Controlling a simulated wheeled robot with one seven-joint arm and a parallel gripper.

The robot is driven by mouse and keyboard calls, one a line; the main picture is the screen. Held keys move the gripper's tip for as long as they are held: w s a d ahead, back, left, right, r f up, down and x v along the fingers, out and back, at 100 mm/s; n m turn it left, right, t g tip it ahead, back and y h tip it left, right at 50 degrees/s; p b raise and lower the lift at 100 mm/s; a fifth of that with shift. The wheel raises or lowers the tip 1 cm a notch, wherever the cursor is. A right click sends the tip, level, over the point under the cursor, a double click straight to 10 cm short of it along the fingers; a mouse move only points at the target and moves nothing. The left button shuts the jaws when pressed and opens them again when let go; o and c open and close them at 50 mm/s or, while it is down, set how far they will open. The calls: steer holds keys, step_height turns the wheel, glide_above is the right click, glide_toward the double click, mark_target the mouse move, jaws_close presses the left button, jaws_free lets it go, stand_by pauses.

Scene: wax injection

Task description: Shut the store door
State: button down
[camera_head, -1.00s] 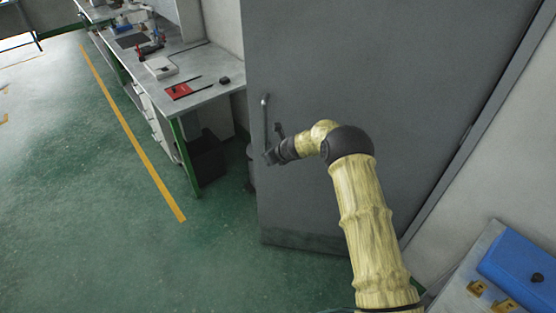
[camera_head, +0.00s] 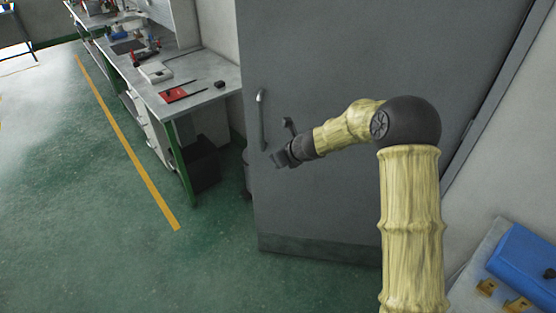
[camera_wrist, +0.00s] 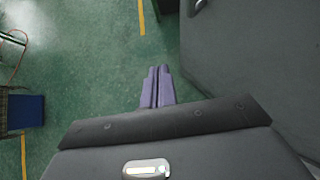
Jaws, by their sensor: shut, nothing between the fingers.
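The store door (camera_head: 330,80) is a tall grey panel in the middle of the head view, with a darker strip along its bottom. An upright bar handle (camera_head: 262,120) is near its left edge. The door's right side meets a grey frame by the white wall. How far the door stands open is hard to tell. My gripper (camera_head: 278,160) is shut and empty, just below and right of the handle, in front of the door face. In the wrist view its two fingers (camera_wrist: 157,88) lie together over the floor, with the grey door panel (camera_wrist: 260,60) to the right.
A workbench (camera_head: 205,95) with tools and a red item stands left of the door, with a dark bin (camera_head: 200,165) beneath. A blue box (camera_head: 525,260) sits on a surface at lower right. The green floor at left is clear, with a yellow line (camera_head: 130,150).

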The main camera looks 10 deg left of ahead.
steer(key=shift+s+d+r, duration=0.2)
steer(key=shift+s+r, duration=0.15)
steer(key=shift+r, duration=0.05)
steer(key=s+d+r+n+g+h, duration=0.1)
steer(key=s+d+r+n+h, duration=0.1)
steer(key=s+d+n, duration=1)
steer(key=s+d+r+n+g+h, duration=0.1)
steer(key=s+d+r+n+h, duration=0.2)
steer(key=s+d+n, duration=1)
steer(key=s+d+h, duration=0.2)
steer(key=s+d, duration=0.1)
steer(key=s, duration=0.1)
steer(key=shift+d+r+g, duration=0.15)
steer(key=shift+d+g, duration=0.15)
steer(key=shift+d, duration=0.1)
